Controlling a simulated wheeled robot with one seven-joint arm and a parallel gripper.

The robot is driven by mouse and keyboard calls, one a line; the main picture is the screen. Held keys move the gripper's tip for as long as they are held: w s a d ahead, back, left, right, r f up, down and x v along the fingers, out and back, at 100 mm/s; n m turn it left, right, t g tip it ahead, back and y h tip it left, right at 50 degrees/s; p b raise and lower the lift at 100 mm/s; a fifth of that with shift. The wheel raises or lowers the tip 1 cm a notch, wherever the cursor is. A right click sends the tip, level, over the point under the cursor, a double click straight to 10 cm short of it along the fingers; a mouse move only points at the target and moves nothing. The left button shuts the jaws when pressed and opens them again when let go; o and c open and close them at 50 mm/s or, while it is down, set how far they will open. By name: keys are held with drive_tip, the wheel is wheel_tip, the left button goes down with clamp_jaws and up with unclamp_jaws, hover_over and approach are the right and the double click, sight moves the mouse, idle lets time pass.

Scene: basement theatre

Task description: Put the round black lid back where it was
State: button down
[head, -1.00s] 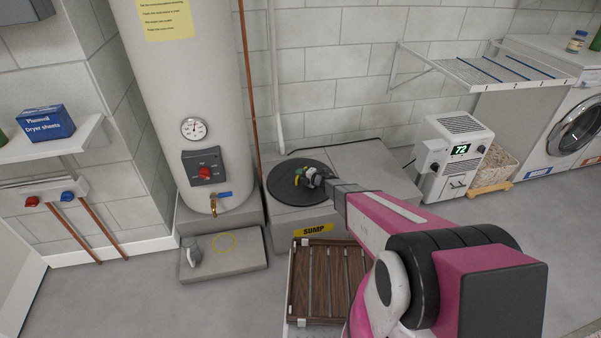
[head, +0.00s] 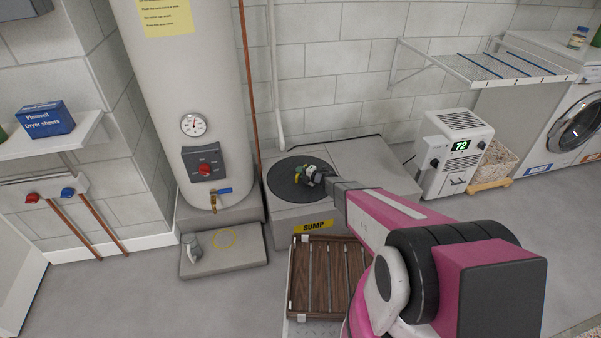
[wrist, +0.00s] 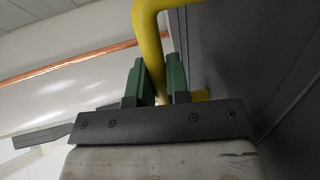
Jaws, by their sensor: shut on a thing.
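The round black lid (head: 285,188) is at the top of the grey sump box (head: 365,158), on its left part. It looks level and about flush with the box top; I cannot tell whether it is fully seated. My gripper (head: 310,176) is over the lid's middle. In the wrist view, my gripper's green fingers (wrist: 158,83) are shut on a bent yellow handle (wrist: 148,40), with a dark surface, likely the lid (wrist: 250,60), close beside it. The lid's right edge is partly hidden by my arm.
A water heater (head: 180,90) stands close on the left, with a low grey slab (head: 225,258) before it. A brown slatted rack (head: 325,275) is in front of the sump box. A dehumidifier (head: 452,155) stands to the right. Open floor lies at left front.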

drive_tip(key=shift+f, duration=0.1)
drive_tip(key=c, duration=1)
unclamp_jaws()
wheel_tip(320, 180, up, 2)
hover_over(317, 187)
drive_tip(key=shift+s, duration=0.1)
